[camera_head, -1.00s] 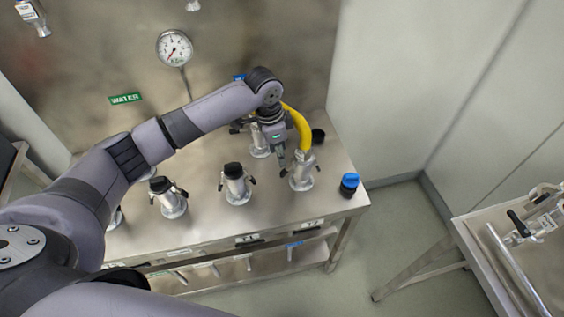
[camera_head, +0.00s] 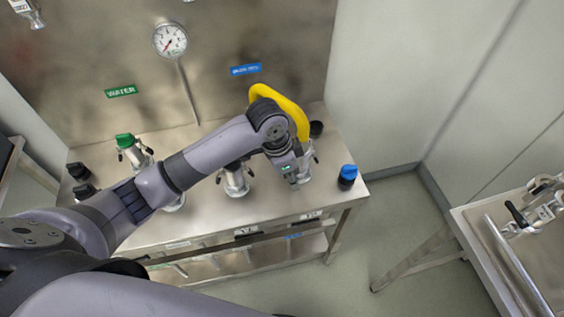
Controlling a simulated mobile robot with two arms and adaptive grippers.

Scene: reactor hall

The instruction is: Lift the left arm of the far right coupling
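The far right coupling (camera_head: 307,172) is a metal fitting on the steel table, with a yellow hose (camera_head: 291,104) curving up from it. My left gripper (camera_head: 291,178) points down at its left side and covers most of it, including its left arm. A small dark lever end shows at the coupling's right side. I cannot tell whether the gripper touches the coupling or whether its fingers are open. My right gripper is not in view.
Another coupling (camera_head: 236,181) stands left of the gripper, partly behind my arm. A green-capped coupling (camera_head: 131,150) is further left. A blue-capped piece (camera_head: 347,177) and a black cap (camera_head: 316,129) are near the table's right edge. A second table (camera_head: 485,225) stands at right.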

